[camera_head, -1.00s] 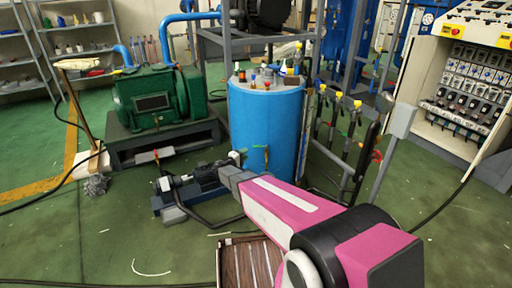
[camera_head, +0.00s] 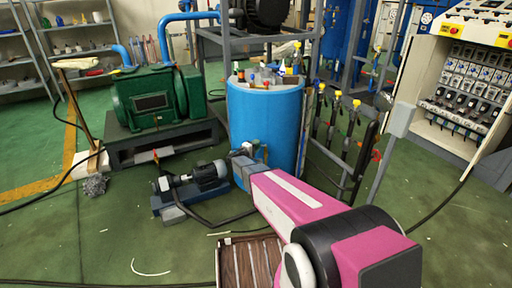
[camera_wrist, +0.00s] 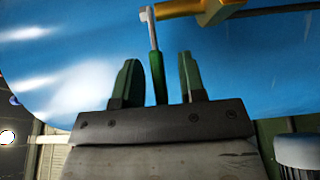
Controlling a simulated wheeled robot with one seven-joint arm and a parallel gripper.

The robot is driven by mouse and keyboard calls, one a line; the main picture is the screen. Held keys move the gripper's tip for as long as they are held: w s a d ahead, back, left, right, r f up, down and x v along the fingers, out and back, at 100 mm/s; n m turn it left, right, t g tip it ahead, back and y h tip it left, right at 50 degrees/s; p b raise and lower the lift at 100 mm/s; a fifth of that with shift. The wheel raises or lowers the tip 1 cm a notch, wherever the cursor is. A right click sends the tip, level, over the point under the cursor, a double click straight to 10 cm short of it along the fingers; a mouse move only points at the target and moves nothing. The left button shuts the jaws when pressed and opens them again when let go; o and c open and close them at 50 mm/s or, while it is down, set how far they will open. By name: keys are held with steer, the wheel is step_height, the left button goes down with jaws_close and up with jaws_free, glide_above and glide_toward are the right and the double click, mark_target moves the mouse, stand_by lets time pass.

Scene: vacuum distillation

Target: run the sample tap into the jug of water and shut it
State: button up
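The sample tap (camera_wrist: 215,12) shows at the top of the wrist view, a brass body in front of the blue tank (camera_wrist: 85,75). Its green-sleeved lever (camera_wrist: 157,76) comes down from it, between the fingers of my gripper (camera_wrist: 158,60). The fingers are apart, with a gap on each side of the lever. In the head view my gripper (camera_head: 252,152) is at the lower front of the blue tank (camera_head: 265,115), where it largely hides the tap. I cannot make out a jug of water in either view.
A small pump with a motor (camera_head: 205,175) sits on the floor left of my gripper. A grey frame with hoses and a red valve (camera_head: 376,155) stands to the right. A green machine (camera_head: 150,100) is at the left. Slatted wood (camera_head: 250,265) lies in front.

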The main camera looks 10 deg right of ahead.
steer(key=shift+c, duration=0.3)
jaws_close()
steer(key=shift+s+n+t+y, duration=0.4)
steer(key=shift+n+t+y, duration=0.4)
steer(key=shift+y, duration=0.1)
steer(key=shift+s+n+t+y, duration=0.35)
steer(key=shift+n+t+y, duration=0.35)
steer(key=shift+t+y, duration=0.15)
steer(key=shift+o, duration=0.3)
jaws_free()
steer(key=v, duration=1)
steer(key=shift+s+a, duration=0.3)
